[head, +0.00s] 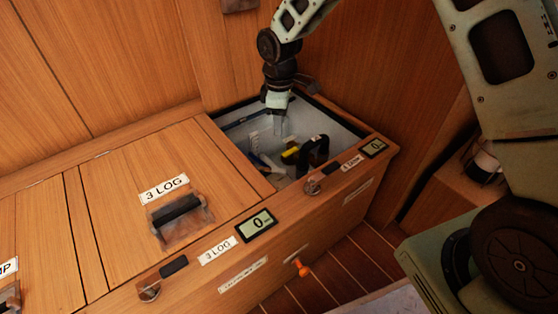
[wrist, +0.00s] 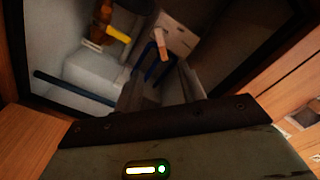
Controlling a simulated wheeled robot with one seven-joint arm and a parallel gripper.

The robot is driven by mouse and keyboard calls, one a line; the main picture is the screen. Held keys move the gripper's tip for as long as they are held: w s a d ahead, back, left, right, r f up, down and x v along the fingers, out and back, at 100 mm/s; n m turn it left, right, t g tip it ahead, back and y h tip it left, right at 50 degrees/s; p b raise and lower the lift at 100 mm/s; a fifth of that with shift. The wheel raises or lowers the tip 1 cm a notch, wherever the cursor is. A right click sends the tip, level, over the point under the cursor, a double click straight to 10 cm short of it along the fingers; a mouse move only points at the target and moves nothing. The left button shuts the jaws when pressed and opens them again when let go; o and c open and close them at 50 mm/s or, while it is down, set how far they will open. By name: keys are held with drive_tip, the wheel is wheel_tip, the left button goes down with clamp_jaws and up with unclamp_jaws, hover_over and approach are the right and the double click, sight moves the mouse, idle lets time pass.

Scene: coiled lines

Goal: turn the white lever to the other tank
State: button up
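My gripper (head: 279,130) reaches down into an open locker (head: 340,128) in the head view. Its two fingers (wrist: 160,90) stand apart in the wrist view, with nothing seen between them. Below and beyond them, a short pale lever-like piece with an orange tint (wrist: 158,40) stands by a white block (wrist: 178,36) and dark blue pipes (wrist: 158,72). I cannot tell for sure that this piece is the white lever, or which way it points. In the head view, small white and blue parts (head: 262,160) lie low in the locker, left of a yellow piece (head: 290,152).
A black looped part (head: 315,152) stands at the locker's right. The locker's wooden rim surrounds my gripper. A closed lid with a black handle (head: 177,209) lies left. A blue bar (wrist: 70,90) crosses the locker.

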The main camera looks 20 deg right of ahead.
sight(279, 170)
wheel_tip(279, 170, down, 17)
drive_tip(key=b, duration=0.9)
drive_tip(key=shift+f+b, duration=0.2)
drive_tip(key=shift+b, duration=0.15)
clamp_jaws()
